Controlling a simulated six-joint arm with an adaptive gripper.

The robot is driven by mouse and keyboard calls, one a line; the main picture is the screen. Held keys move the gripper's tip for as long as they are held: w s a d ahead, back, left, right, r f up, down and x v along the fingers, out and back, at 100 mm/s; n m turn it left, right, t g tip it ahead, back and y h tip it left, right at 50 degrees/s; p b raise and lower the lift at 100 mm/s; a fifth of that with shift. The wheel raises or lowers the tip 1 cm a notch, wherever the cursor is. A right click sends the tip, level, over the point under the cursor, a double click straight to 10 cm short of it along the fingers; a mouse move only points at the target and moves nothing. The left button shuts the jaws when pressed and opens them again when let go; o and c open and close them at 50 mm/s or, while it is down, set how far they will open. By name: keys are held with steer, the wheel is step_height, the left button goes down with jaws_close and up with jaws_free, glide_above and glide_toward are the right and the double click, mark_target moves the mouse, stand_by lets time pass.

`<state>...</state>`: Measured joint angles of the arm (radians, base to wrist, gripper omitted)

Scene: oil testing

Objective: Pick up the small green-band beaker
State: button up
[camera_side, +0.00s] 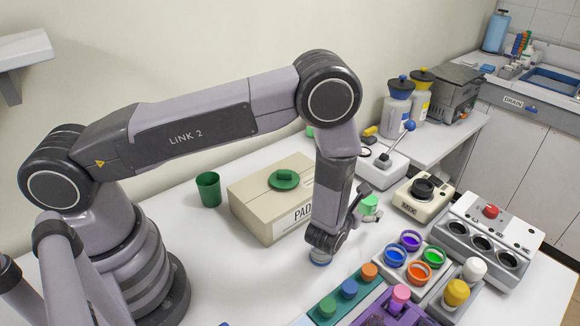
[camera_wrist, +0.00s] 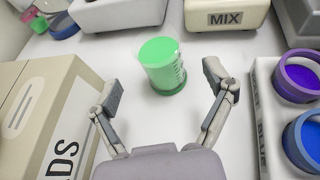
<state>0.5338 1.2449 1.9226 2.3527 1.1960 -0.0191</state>
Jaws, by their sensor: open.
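The small green-band beaker (camera_wrist: 163,68) stands upright on the white table, clear-sided with marks on its wall and green at its top and base. In the side view it (camera_side: 370,204) shows just right of my wrist, partly hidden by my gripper. My gripper (camera_wrist: 164,84) is open and empty in the wrist view. One finger is on each side, and the beaker lies ahead between the fingertips, with a visible gap to both.
The PADS box (camera_side: 272,198) stands close left of my gripper. A MIX device (camera_side: 422,195) is behind the beaker, and a rack of coloured jars (camera_side: 414,258) is to the right. A dark green cup (camera_side: 208,189) stands left of the box.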

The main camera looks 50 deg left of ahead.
mark_target(365, 207)
steer(key=shift+f, duration=0.35)
steer(key=x, duration=0.5)
steer(key=shift+f, duration=0.35)
steer(key=c, duration=1.2)
steer(key=shift+c, duration=0.6)
steer(key=shift+r, duration=0.15)
